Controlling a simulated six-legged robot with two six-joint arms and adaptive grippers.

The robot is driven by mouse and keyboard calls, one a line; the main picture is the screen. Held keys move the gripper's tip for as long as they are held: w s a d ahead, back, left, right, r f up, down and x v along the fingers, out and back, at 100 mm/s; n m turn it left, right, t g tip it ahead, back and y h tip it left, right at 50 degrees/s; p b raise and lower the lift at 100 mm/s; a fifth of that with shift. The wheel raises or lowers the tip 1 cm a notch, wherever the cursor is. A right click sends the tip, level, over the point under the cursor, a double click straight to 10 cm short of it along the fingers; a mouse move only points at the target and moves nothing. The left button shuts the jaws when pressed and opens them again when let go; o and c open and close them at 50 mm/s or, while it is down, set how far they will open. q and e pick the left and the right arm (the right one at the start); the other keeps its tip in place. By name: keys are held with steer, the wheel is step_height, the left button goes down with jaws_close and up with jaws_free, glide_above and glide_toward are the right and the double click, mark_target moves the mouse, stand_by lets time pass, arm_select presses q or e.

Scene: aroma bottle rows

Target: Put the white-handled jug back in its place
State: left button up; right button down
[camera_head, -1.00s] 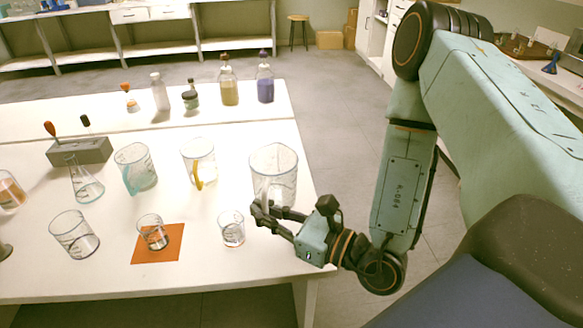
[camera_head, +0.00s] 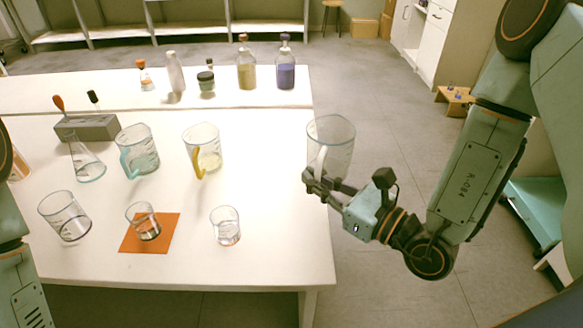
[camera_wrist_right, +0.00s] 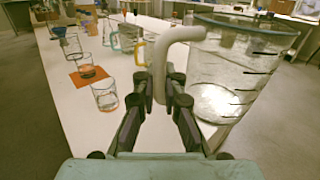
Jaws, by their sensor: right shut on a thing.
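The white-handled jug (camera_head: 333,146) is a clear glass jug, upright, at the right edge of the white table in the head view. My right gripper (camera_head: 314,183) is shut on its white handle. In the right wrist view the jug (camera_wrist_right: 236,75) fills the right side, and the fingers of my right gripper (camera_wrist_right: 160,92) close around the handle. The jug appears raised near the table's edge; how high is hard to tell. Part of my left arm shows at the left edge of the head view, but its gripper is out of view.
A yellow-handled jug (camera_head: 205,142) and a teal-handled jug (camera_head: 142,160) stand in a row to the left. A small beaker (camera_head: 226,229), a beaker on an orange mat (camera_head: 163,240) and bottles (camera_head: 286,72) behind are also on the table (camera_head: 270,262).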

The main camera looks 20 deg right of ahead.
steer(key=w+a+f+n+g+y+b, duration=0.15)
steer(key=w+b, duration=0.25)
steer(key=w, duration=0.4)
steer(key=w+a+r+n+g+y+b, duration=0.1)
steer(key=w+n+g+y+b, duration=0.25)
steer(key=w, duration=0.45)
steer(key=shift+m, duration=0.4)
step_height(320, 180, down, 11)
steer(key=b, duration=0.3)
steer(key=shift+a+r, duration=0.15)
steer(key=shift+s+t, duration=0.1)
steer(key=shift+t, duration=0.2)
steer(key=c, duration=1.6)
jaws_free()
steer(key=shift+o, duration=0.8)
